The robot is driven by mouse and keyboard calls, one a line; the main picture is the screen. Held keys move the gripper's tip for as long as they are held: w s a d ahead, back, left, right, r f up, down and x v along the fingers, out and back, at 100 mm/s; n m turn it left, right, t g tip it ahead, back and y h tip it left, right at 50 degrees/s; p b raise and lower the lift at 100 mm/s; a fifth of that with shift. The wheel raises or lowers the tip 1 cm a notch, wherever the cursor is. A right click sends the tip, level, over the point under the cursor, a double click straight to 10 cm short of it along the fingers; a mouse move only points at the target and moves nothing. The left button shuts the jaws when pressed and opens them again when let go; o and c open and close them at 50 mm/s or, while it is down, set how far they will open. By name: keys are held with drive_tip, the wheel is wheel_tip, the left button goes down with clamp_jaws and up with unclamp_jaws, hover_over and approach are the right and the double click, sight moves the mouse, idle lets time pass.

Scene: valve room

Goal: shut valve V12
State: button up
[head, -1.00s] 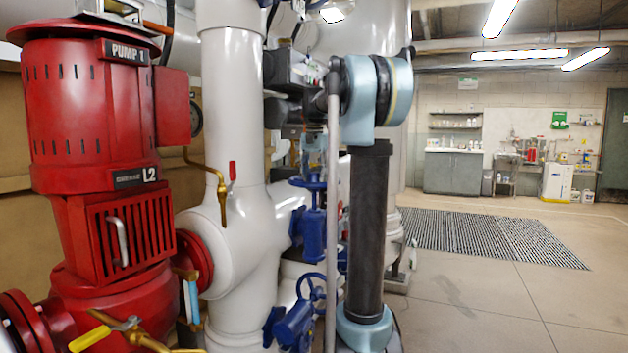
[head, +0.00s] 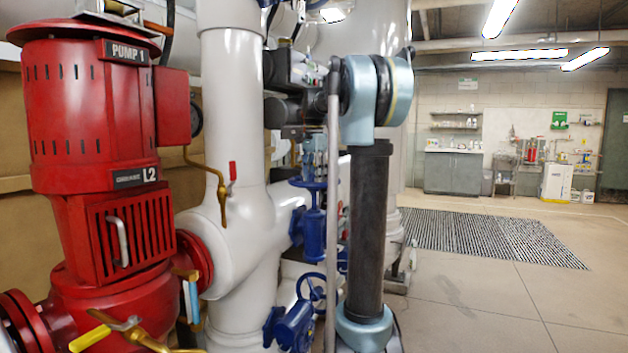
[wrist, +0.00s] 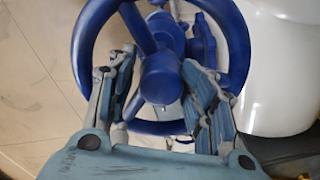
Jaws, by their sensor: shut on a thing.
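A blue handwheel (wrist: 240,50) with spokes and a round hub (wrist: 163,75) fills the middle of the wrist view. My gripper (wrist: 165,100) is shut on the blue handwheel, with one finger on each side of the hub. The exact finger contact is partly hidden. In the head view, my wrist hangs above the upper blue valve (head: 314,225), whose handwheel (head: 307,184) lies about level. I can read no V12 label on it.
A second blue valve (head: 293,325) with its own wheel sits below. A thick white pipe (head: 234,110) and red Pump 1 (head: 90,110) stand to the left. A white rounded surface (wrist: 285,70) is close right of the handwheel.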

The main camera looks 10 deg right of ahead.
drive_tip(key=o, duration=0.9)
drive_tip(key=shift+s+f, duration=0.1)
drive_tip(key=shift+f, duration=0.05)
drive_tip(key=shift+r, duration=3.3)
drive_tip(key=n, duration=0.5)
drive_tip(key=shift+n, duration=3.4)
drive_tip(key=shift+f, duration=0.15)
drive_tip(key=shift+f, duration=3.15)
